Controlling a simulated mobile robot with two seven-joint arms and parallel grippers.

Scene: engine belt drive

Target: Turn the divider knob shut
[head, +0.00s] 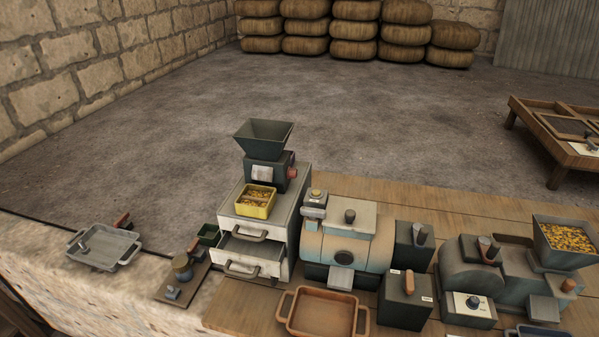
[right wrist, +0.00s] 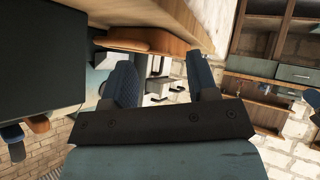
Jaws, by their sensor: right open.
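Several knobs show in the head view, and I cannot tell for certain which is the divider knob. A reddish knob (head: 291,172) is on the side of a dark hopper machine (head: 264,140), which stands on a drawer cabinet. A dark round knob (head: 473,302) is on a white panel at the right. Two dark boxes (head: 414,248) (head: 405,300) carry upright handles. My right gripper (right wrist: 165,80) shows in the right wrist view, its two fingers apart and nothing seen between them. No gripper shows in the head view.
A yellow tray of grain (head: 256,203) sits on the cabinet (head: 258,262), whose drawer stands partly out. A rounded drum machine (head: 345,240) and a grain-filled hopper (head: 567,240) crowd the bench. An empty brown tray (head: 322,312) is at the front. A grey pan (head: 104,248) lies left.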

